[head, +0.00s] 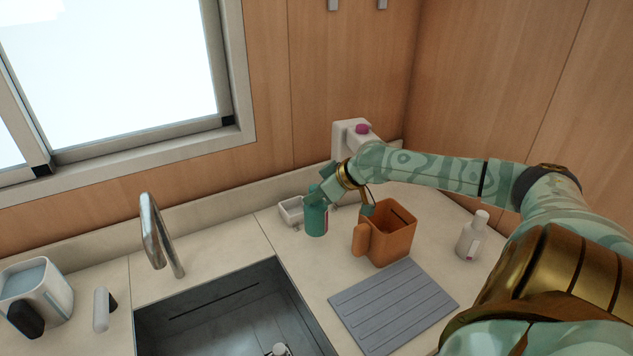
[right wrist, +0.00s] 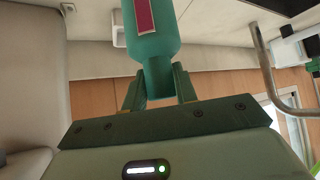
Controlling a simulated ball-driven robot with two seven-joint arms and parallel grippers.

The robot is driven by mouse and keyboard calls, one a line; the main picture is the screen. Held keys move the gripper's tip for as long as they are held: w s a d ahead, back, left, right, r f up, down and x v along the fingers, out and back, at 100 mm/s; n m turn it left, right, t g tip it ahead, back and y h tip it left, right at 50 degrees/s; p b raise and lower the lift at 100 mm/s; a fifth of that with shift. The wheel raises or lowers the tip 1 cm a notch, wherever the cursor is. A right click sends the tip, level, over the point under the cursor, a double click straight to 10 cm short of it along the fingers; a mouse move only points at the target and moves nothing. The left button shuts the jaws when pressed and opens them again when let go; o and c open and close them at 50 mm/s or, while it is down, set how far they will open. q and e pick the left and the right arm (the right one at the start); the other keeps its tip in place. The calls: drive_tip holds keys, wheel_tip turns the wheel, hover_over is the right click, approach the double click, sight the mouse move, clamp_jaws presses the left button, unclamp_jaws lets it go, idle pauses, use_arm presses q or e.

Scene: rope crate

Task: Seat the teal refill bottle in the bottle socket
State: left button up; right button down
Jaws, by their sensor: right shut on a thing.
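The teal refill bottle (head: 316,218) is upright at the back of the counter, left of the orange mug. My right gripper (head: 318,194) is shut on its narrow top. In the right wrist view the bottle (right wrist: 152,45), with a magenta label, sits between the two fingers (right wrist: 158,90). I cannot tell whether its base touches the counter. A small white open-topped holder (head: 290,211), possibly the bottle socket, is just left of the bottle, close to the back ledge. A white piece (right wrist: 118,28) also shows beside the bottle in the right wrist view. My left gripper is not in view.
The orange mug (head: 392,240) stands close right of the bottle, with a grey ribbed mat (head: 393,304) in front. A white dispenser (head: 345,135) with a magenta knob is behind my arm. A white bottle (head: 472,236) stands right. The sink (head: 225,315) and faucet (head: 155,235) are left.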

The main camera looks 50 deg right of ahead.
drive_tip(key=shift+r+p, duration=0.2)
drive_tip(key=shift+p, duration=0.25)
drive_tip(key=w, duration=0.1)
drive_tip(key=b, duration=0.1)
drive_tip(key=w+b, duration=0.1)
drive_tip(key=shift+w+d+f, duration=0.25)
drive_tip(key=shift+w+d, duration=0.1)
drive_tip(key=shift+d, duration=0.05)
drive_tip(key=w+d+b, duration=0.2)
drive_tip(key=w+b, duration=0.1)
drive_tip(key=w, duration=0.5)
drive_tip(key=shift+w+d+r, duration=0.15)
drive_tip(key=shift+w+d, duration=0.15)
drive_tip(key=shift+w, duration=0.1)
drive_tip(key=shift+r, duration=0.1)
idle(0.5)
drive_tip(key=shift+p, duration=0.4)
idle(0.5)
